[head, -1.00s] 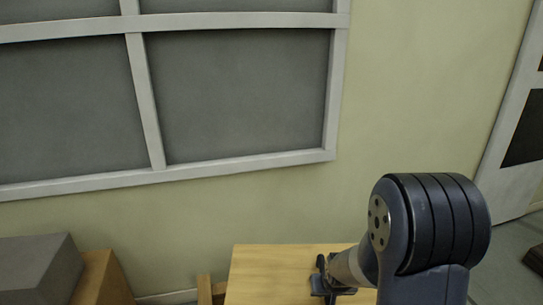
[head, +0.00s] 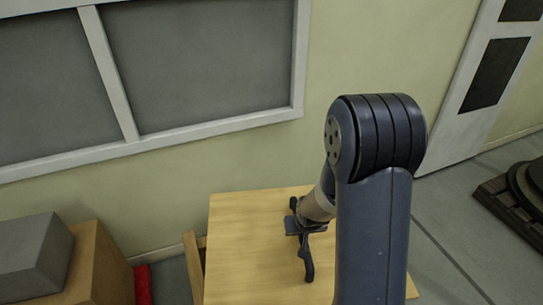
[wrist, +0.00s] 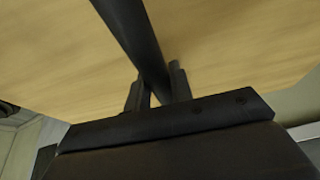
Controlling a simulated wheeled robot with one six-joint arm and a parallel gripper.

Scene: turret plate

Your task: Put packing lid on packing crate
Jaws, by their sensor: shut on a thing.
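My gripper (head: 306,227) is shut on a dark bar (head: 308,266) that looks like the handle of the packing lid. In the wrist view the bar (wrist: 135,32) passes between the fingers (wrist: 160,88). The packing lid looks to be the flat, pale wooden board (head: 245,255) behind the bar, which also fills much of the wrist view (wrist: 60,60). I cannot tell whether the board is lifted or resting on something. A wooden upright (head: 193,268) shows at its left edge, mostly hidden. I cannot make out the packing crate for certain. My arm hides the board's right part.
A brown box (head: 100,265) with a grey block (head: 35,255) on it stands at the left. A red thing (head: 143,285) lies beside it. A wall with a grey-paned window is behind. A dark slatted base (head: 510,210) with a round top stands at the right. Floor between is clear.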

